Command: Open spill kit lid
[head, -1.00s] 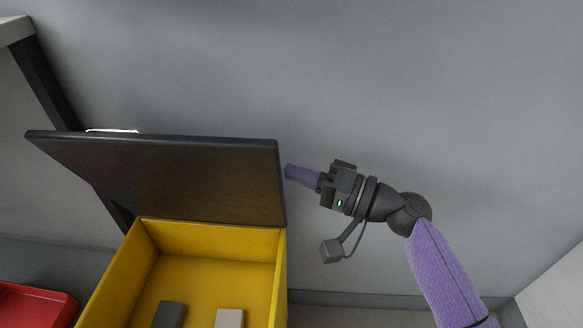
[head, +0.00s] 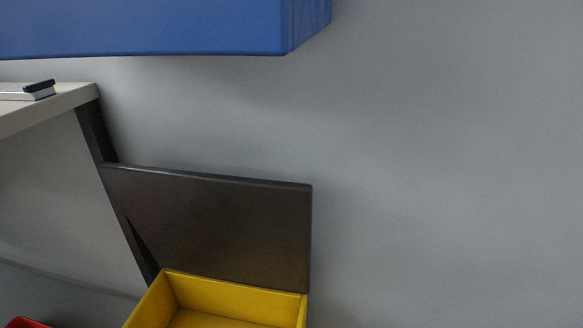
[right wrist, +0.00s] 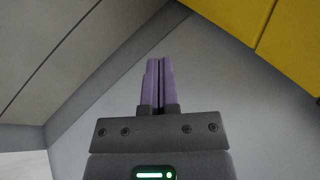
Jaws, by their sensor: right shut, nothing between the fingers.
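The spill kit is a yellow box (head: 231,297) at the bottom of the head view, with its near part cut off by the frame. Its dark lid (head: 212,226) stands raised at the back of the box, hinge edge along the box's rear rim. My right gripper (right wrist: 160,62) shows in the right wrist view with its purple fingers together and nothing between them. It is apart from the yellow surface (right wrist: 289,40) at the upper right of that view. Neither gripper shows in the head view now.
A blue box-like object (head: 150,28) fills the top left of the head view. A pale shelf (head: 40,110) with a small dark and white item (head: 27,91) on it stands at the left. A red object (head: 25,323) shows at the bottom left. The grey wall at right is clear.

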